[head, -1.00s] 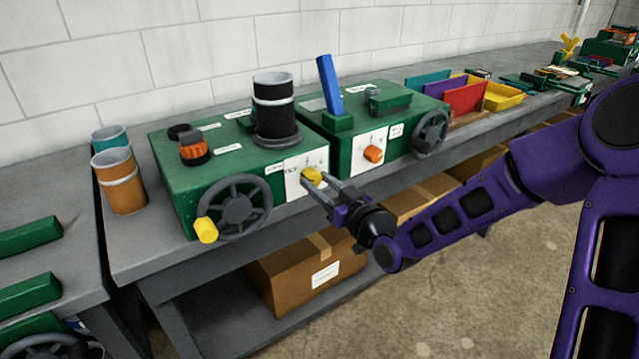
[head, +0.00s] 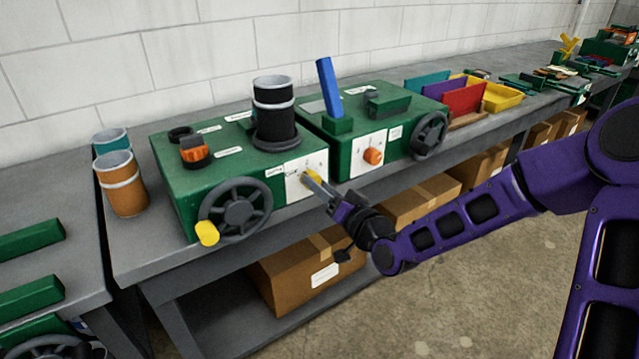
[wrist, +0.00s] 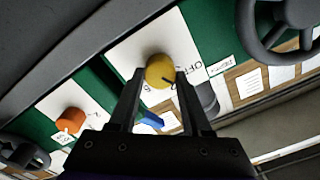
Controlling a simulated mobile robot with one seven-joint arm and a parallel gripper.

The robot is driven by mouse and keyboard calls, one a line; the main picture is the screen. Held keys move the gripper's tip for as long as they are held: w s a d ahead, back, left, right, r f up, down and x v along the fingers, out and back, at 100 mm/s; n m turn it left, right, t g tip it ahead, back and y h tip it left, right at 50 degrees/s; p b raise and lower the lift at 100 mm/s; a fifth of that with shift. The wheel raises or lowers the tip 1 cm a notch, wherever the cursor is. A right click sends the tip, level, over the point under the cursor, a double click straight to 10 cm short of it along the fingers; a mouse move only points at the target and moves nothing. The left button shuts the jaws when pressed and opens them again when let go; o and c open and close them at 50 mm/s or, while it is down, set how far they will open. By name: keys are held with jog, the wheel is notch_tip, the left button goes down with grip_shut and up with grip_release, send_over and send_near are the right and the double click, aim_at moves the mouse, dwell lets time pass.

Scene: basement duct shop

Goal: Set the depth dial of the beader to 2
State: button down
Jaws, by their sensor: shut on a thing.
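The yellow dial (head: 313,175) sits on a white plate (head: 293,184) at the front of the left green machine (head: 225,160). My gripper (head: 317,181) reaches it from the lower right and is shut on it. In the wrist view the yellow dial (wrist: 160,70) is between my two fingertips (wrist: 161,77). A short dark mark on the dial points toward the lower right there. "OFF" shows on the plate to the right of the dial in that view; the other markings are partly hidden by my fingers, and I cannot tell which one the mark meets.
A grey handwheel with a yellow handle (head: 207,233) is left of the dial. The right green machine (head: 385,110) has an orange dial (head: 373,157) and a blue lever (head: 329,88). A cardboard box (head: 305,270) stands on the shelf below. Open floor lies in front.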

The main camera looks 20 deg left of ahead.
jog(key=m+p, duration=0.1)
jog(key=m, duration=0.4)
jog(key=shift+f, duration=0.1)
jog(key=shift+m, duration=0.3)
dwell(0.4)
jog(key=shift+c, duration=1.7)
grip_release()
jog(key=shift+d, duration=0.1)
jog(key=p+v, duration=0.8)
jog(key=v, duration=0.9)
jog(key=shift+s, duration=0.2)
jog(key=shift+d, duration=0.1)
